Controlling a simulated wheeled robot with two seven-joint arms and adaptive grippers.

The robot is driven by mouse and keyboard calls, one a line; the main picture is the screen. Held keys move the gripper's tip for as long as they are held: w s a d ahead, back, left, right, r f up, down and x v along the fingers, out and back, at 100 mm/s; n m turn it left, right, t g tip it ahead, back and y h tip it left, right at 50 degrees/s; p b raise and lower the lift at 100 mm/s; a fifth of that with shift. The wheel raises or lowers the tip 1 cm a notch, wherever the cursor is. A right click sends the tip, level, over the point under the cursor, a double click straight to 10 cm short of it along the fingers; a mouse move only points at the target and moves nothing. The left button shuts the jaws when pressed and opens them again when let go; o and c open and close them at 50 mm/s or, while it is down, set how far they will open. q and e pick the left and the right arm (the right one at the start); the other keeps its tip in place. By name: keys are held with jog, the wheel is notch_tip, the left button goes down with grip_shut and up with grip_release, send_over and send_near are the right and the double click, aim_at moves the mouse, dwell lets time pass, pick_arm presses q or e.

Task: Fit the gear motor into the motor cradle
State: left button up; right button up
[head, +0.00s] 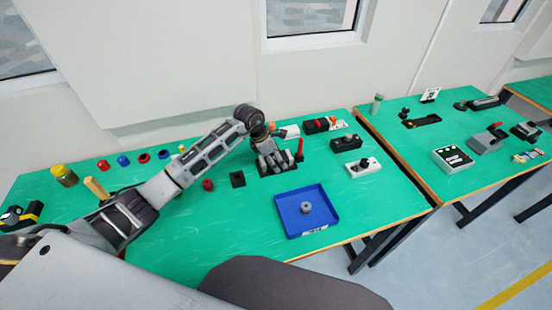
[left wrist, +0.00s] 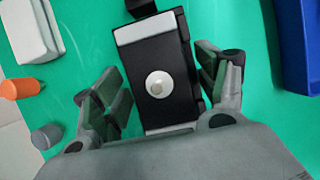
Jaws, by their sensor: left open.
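My left gripper (head: 272,152) is above a black block (head: 281,169) near the back middle of the bench. In the left wrist view its open fingers (left wrist: 160,85) are on either side of a black block (left wrist: 173,53) with pale end plates and a round white knob on top, with gaps between fingers and block. I cannot tell for sure whether this is the gear motor or the motor cradle. A red upright piece (head: 300,149) stands beside the block in the head view. My right gripper is out of view.
A blue tray (head: 284,220) holding a grey round part (head: 306,207) lies in front. A black block with a knob (head: 345,145) and a white one (head: 358,171) stand to the right. A white block (head: 290,131) is behind.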

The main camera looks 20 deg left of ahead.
pick_arm(q)
jog(key=shift+a+r, duration=0.2)
jog(key=shift+r, duration=0.35)
jog(key=b+v, duration=0.1)
jog(key=v, duration=0.8)
jog(key=shift+s+r, duration=0.1)
jog(key=shift+s, duration=0.05)
jog(key=shift+v, duration=0.85)
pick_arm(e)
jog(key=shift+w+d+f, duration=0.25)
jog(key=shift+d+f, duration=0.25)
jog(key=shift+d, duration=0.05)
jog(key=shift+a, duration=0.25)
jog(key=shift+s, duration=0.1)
